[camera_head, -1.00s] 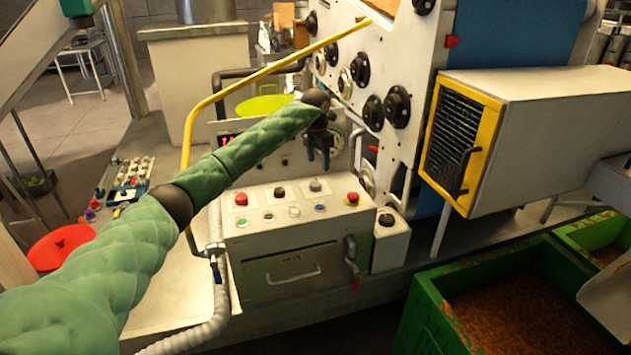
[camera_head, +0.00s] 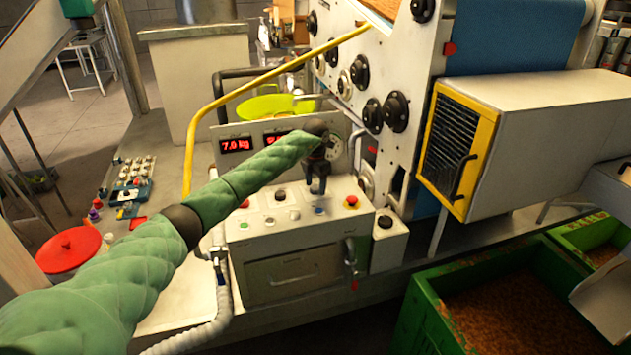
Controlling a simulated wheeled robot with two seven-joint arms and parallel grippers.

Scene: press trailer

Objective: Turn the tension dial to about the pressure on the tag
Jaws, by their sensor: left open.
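My left arm reaches in from the left over the control box. My left gripper (camera_head: 317,189) is open and points down, close above the box's top, among its buttons. A red display (camera_head: 237,145) on the upright panel behind reads 7.0 kg. A second red display (camera_head: 276,138) is partly hidden by my arm. A round pale dial or gauge (camera_head: 334,147) sits just behind my gripper's wrist, partly covered. I cannot tell which part is the tension dial, and I cannot make out a tag. My right gripper is not in view.
A yellow rail (camera_head: 190,140) slants across the panel's left side. Black knobs (camera_head: 396,111) line the white press wall. A yellow-framed vent box (camera_head: 456,150) juts out at right. A red emergency button (camera_head: 351,201) and a grey button box (camera_head: 387,240) sit nearby.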

